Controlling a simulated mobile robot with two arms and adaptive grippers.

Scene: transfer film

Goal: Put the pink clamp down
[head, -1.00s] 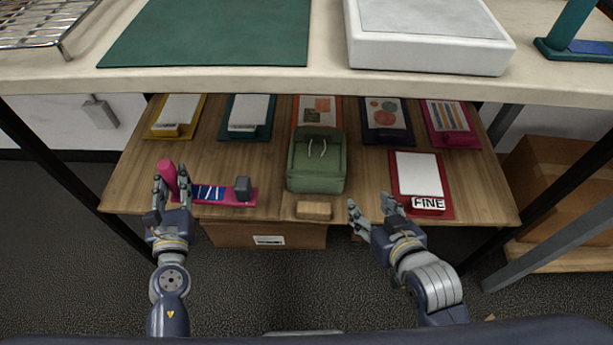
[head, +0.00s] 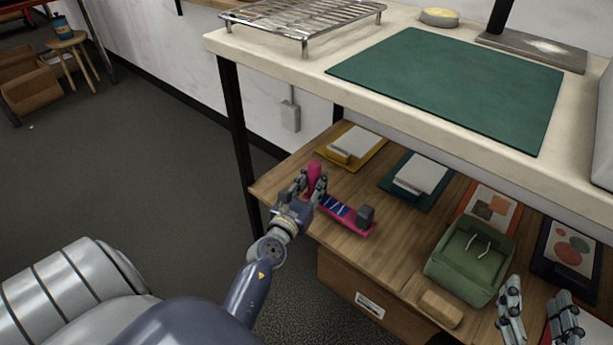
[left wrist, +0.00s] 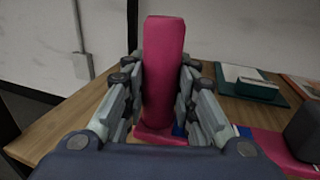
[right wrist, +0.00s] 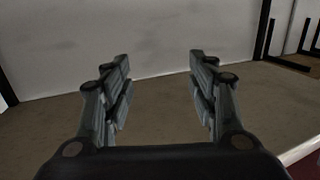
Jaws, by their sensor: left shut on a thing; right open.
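The pink clamp (head: 357,227) is at the front left of the wooden lower shelf (head: 345,250). It has a flat pink base with a blue striped patch, a dark grey block at its right end and an upright pink handle at its left end. My left gripper (head: 312,188) is shut on the handle. In the left wrist view, the handle of the pink clamp (left wrist: 163,70) stands upright between the fingers. The base appears at shelf level; I cannot tell whether it fully touches. My right gripper (head: 540,308) is open and empty near the front right.
A green pouch (head: 468,258) and a small wooden block (head: 441,308) are to the clamp's right. Behind it lie a yellow tray (head: 348,160) and a teal tray (head: 405,190) with white pads. The white worktop (head: 290,62) overhangs the shelf's back.

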